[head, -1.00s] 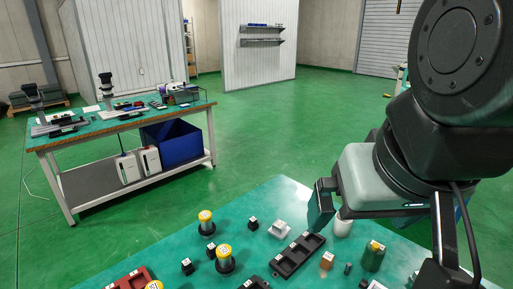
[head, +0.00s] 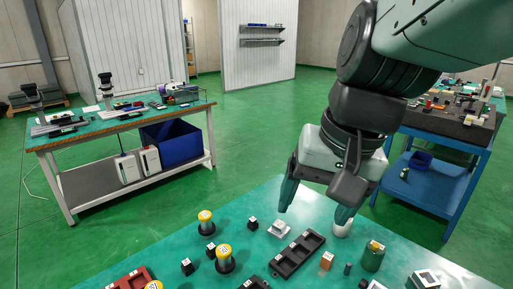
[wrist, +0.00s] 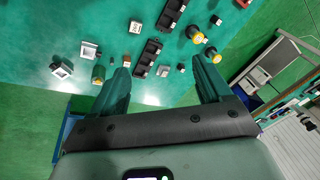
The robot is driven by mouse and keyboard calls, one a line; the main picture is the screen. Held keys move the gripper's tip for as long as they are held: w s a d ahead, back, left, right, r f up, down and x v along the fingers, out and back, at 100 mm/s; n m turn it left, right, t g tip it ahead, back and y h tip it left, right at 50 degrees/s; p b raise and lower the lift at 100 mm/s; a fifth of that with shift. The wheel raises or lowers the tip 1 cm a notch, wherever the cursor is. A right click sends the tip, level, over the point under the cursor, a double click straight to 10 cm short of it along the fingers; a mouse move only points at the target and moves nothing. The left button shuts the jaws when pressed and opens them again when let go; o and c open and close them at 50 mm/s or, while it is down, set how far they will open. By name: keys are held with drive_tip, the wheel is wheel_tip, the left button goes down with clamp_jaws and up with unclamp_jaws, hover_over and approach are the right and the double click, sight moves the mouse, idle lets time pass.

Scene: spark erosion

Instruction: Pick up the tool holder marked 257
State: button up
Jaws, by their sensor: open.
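Several yellow-capped holders with dark bases stand on the teal table; in the head view one is at the back (head: 206,224) and another in front of it (head: 225,260). Two also show in the wrist view, one nearer its middle (wrist: 196,35) and one lower right (wrist: 213,55). A green cylinder with a yellow label (head: 373,260) stands at the right.
Small dark cubes (head: 253,224) and a red tray (head: 138,281) are to the left. A blue bench (head: 440,150) stands behind right.

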drive_tip(key=w+a+f+m+g+y, duration=0.2)
drive_tip(key=w+a+f+m+y, duration=0.3)
drive_tip(key=f, duration=0.4)
drive_tip(key=w+a+f+m+g+y, duration=0.2)
drive_tip(key=w+f+y, duration=0.1)
drive_tip(key=w+f, duration=0.45)
drive_tip(key=w+a+f+m+g+y, duration=0.1)
drive_tip(key=w+a+f+m+y, duration=0.35)
drive_tip(key=f, duration=0.45)
drive_tip(key=m+t+y, duration=0.3)
drive_tip(key=m, duration=0.2)
approach(218, 254)
drive_tip(key=a, duration=0.1)
drive_tip(key=w+a+f, duration=0.1)
drive_tip(key=a, duration=0.1)
drive_tip(key=shift+w+f, duration=0.1)
drive_tip(key=shift+f+m+y, duration=0.25)
drive_tip(key=shift+f, duration=0.1)
drive_tip(key=shift+w+a+f+t, duration=0.1)
drive_tip(key=shift+a+f+t, duration=0.1)
drive_tip(key=shift+t, duration=0.2)
drive_tip(key=shift+w+a+f, duration=0.1)
drive_tip(key=shift+a+f, duration=0.05)
drive_tip(key=shift+a, duration=1.6)
drive_tip(key=shift+w+a+f, duration=0.1)
drive_tip(key=shift+a+f, duration=0.05)
drive_tip(key=shift+a, duration=1.65)
drive_tip(key=shift+r, duration=0.1)
clamp_jaws()
